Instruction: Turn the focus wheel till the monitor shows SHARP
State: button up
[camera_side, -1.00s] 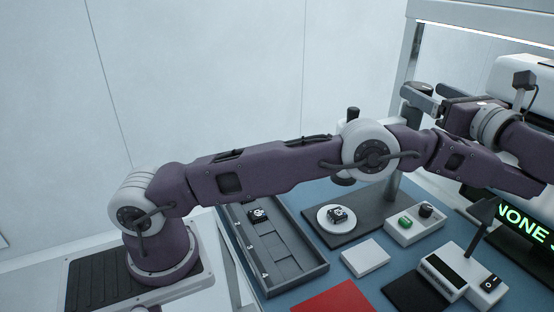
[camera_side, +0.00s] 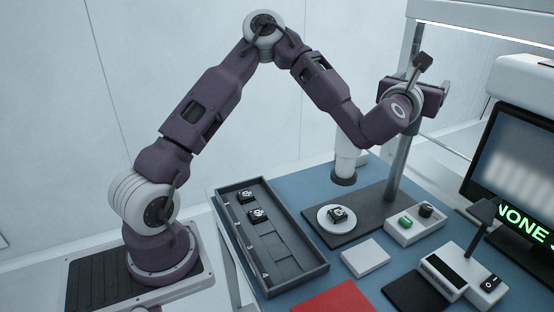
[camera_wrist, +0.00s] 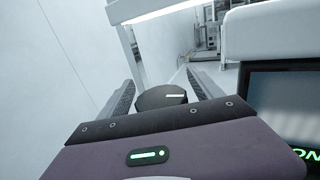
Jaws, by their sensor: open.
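The focus wheel (camera_wrist: 162,98) is a dark disc with a white mark, seen ahead between my fingers in the wrist view. My gripper (camera_wrist: 160,77) is open, one finger on each side of the wheel; I cannot tell whether they touch it. In the side view my gripper (camera_side: 413,92) is at the top of the grey post and hides the wheel. The monitor (camera_side: 515,160) at the right shows a blurred pale picture, with green text reading NONE and a cut-off letter below. Its edge also shows in the wrist view (camera_wrist: 285,95).
A grey tray (camera_side: 297,277) holds two dark parts. A white button box (camera_side: 405,236) and switch box (camera_side: 462,271) stand at the right.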

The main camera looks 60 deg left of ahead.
jog(key=v, duration=0.6)
notch_tip(320, 180, up, 8)
jog(key=s, duration=0.1)
jog(key=s+d+f+m+h, duration=0.1)
jog(key=s+d+m+h, duration=0.35)
jog(key=m, duration=0.75)
jog(key=s+d+f+m+h, duration=0.2)
jog(key=d+m+h, duration=0.4)
jog(key=d+m, duration=0.45)
jog(key=s+a+f+m+g, duration=0.3)
jog(key=s+m, duration=0.2)
jog(key=s, duration=0.3)
jog(key=s+a+f+m+g+y, duration=0.1)
jog(key=s+a+f+m+g, duration=0.2)
jog(key=s+m, duration=0.3)
jog(key=s+a+f+m+g+y, duration=0.1)
jog(key=s+a+f+m+g, duration=0.2)
jog(key=s, duration=0.7)
jog(key=a+f+m, duration=0.1)
jog(key=a+m, duration=0.1)
jog(key=m, duration=0.1)
jog(key=shift+s+a+f, duration=0.15)
jog(key=shift+s+a, duration=0.1)
jog(key=shift+s, duration=0.05)
jog(key=shift+y, duration=0.25)
